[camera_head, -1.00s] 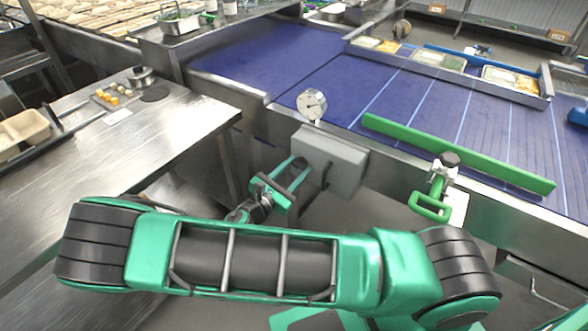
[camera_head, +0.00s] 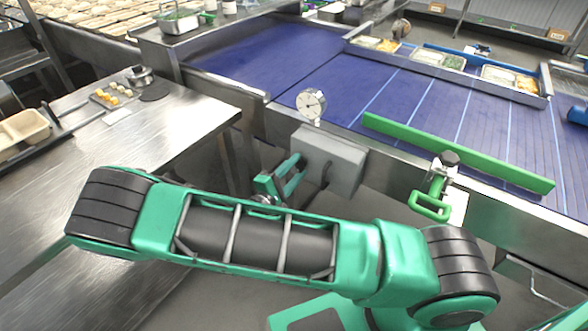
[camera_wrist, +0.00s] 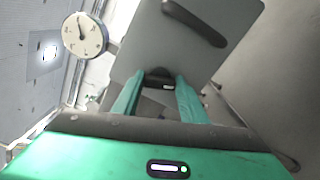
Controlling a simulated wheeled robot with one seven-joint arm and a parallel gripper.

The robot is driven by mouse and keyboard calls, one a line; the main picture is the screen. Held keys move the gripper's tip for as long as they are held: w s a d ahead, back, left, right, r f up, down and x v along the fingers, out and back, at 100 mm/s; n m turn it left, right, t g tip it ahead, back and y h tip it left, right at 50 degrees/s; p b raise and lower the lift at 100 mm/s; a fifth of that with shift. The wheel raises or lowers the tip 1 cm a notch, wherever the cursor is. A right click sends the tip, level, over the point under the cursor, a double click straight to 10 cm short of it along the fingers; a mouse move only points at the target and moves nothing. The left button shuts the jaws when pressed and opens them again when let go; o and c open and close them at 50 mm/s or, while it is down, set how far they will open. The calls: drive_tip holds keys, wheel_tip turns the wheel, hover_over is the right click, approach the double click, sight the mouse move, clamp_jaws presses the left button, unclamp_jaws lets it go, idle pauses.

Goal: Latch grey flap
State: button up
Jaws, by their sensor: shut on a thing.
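The grey flap (camera_head: 345,164) is the face of a grey box on the side of the blue conveyor, below a round dial. In the wrist view the flap (camera_wrist: 150,48) fills the upper middle, tilted, with a dark handle (camera_wrist: 195,22) near its top. My gripper (camera_head: 300,164) reaches the box's left side. In the wrist view my gripper (camera_wrist: 160,82) has its two green fingers on either side of a small dark piece (camera_wrist: 158,75) at the flap's lower edge and is shut on it. The fingers partly hide this piece, so its exact shape is unclear.
The dial gauge (camera_head: 311,104) stands just above the box. A green-handled clamp (camera_head: 432,204) and a long green rail (camera_head: 455,152) are to the right. A steel table (camera_head: 150,135) is at the left. The floor between table and conveyor is clear.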

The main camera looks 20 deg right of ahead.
drive_tip(key=shift+a+f+m, duration=0.1)
drive_tip(key=shift+f+m, duration=0.05)
drive_tip(key=shift+m, duration=1.95)
drive_tip(key=o, duration=1)
drive_tip(key=shift+o, duration=0.2)
drive_tip(key=v, duration=1)
drive_tip(key=shift+s+a, duration=0.2)
drive_tip(key=shift+a, duration=0.05)
drive_tip(key=shift+s, duration=0.1)
